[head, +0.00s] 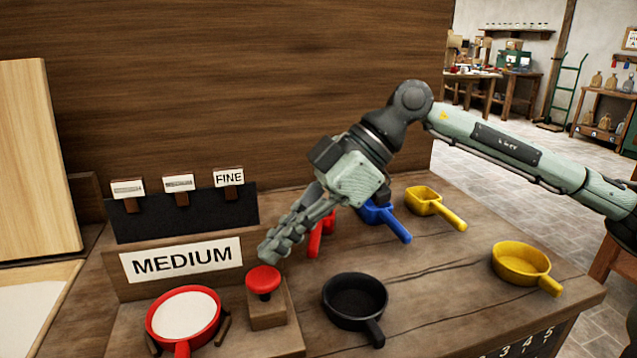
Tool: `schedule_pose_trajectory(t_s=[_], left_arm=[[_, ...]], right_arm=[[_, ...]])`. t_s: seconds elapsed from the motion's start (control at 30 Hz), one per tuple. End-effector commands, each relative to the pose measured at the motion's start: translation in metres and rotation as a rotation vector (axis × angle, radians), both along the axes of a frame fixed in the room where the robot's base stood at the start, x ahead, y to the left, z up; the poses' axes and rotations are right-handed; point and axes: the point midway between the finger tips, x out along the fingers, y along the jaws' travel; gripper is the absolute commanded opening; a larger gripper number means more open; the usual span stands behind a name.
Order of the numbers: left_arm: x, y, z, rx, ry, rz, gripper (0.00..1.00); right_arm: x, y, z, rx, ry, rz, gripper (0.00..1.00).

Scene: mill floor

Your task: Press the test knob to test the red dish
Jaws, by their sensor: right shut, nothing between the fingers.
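The test knob (263,280) is a red mushroom-shaped button on a small wooden block. The red dish (184,315) is round with a handle, holds something white and flat, and sits on a wooden stand left of the knob. A sign reading MEDIUM (182,260) stands behind the dish. My right gripper (270,252) is shut and empty. Its fingertips point down and left, right by the top of the knob in the picture; I cannot tell whether they touch it. My left gripper is not in view.
A black dish (355,302) and a yellow dish (522,265) stand on the bench to the right. Behind are a red scoop (318,240), a blue scoop (388,220) and a yellow scoop (436,206). Small tags, one reading FINE (229,177), stand on a black panel (185,215).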

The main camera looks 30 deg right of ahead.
Motion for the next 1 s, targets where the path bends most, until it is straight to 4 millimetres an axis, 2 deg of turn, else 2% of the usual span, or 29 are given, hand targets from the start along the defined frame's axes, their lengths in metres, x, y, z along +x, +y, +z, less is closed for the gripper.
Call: schedule_pose_trajectory(t_s=[0.03, 0.2, 0.4, 1.0], left_arm=[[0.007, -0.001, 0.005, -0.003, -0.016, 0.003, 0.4], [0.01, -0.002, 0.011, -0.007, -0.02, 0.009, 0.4], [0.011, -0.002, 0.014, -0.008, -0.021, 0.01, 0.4], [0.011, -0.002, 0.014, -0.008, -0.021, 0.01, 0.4]], right_arm=[[-0.001, -0.012, 0.01, -0.004, -0.008, -0.009, 0.0], [-0.009, -0.037, 0.037, -0.002, -0.007, -0.008, 0.0], [-0.014, -0.056, 0.058, -0.001, -0.008, -0.005, 0.0], [-0.017, -0.061, 0.064, 0.0, -0.007, -0.003, 0.0]])
